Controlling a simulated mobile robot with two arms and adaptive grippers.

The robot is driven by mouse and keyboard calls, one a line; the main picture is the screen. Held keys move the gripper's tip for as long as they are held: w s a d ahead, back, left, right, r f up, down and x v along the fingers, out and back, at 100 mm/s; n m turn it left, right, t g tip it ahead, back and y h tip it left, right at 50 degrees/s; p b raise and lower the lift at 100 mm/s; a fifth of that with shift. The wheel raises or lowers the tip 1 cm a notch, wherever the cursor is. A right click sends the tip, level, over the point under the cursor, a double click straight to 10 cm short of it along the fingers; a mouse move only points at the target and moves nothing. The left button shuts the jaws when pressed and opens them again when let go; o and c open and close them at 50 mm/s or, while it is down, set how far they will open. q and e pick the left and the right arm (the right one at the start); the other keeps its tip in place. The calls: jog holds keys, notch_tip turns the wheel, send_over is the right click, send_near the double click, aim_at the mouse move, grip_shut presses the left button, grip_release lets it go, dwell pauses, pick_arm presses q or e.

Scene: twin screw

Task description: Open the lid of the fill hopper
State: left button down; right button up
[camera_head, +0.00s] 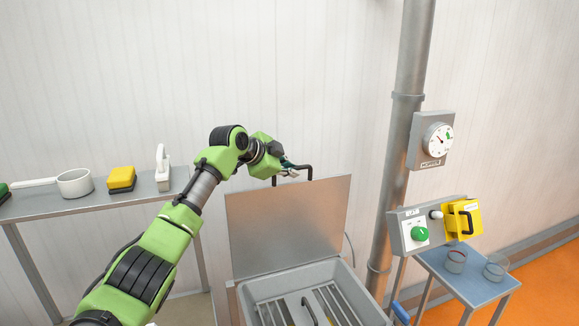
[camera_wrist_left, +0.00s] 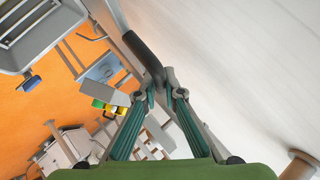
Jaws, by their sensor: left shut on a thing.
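The fill hopper (camera_head: 342,279) is a grey open box at the bottom middle of the head view, with a grate (camera_head: 330,304) of bars inside. Its flat metal lid (camera_head: 288,225) stands raised at the hopper's back edge, close to upright. My left gripper (camera_head: 289,171) is at the lid's top edge, shut on the dark lid handle (camera_head: 309,172). In the left wrist view the handle (camera_wrist_left: 143,57) runs to the fingertips (camera_wrist_left: 166,92). The fingers hide part of it. My right gripper is not in view.
A blue-grey side table (camera_head: 462,283) carries glass cups.

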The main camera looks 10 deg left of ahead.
pick_arm(q)
jog(key=shift+s+d+f, duration=0.1)
jog(key=shift+s+f, duration=0.05)
jog(key=shift+f, duration=0.1)
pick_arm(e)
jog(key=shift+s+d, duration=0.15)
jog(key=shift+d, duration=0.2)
pick_arm(q)
jog(key=c, duration=2.2)
grip_release()
jog(key=shift+o, duration=0.3)
jog(key=shift+w, duration=0.2)
jog(key=shift+r, duration=0.1)
jog(key=v, duration=1.2)
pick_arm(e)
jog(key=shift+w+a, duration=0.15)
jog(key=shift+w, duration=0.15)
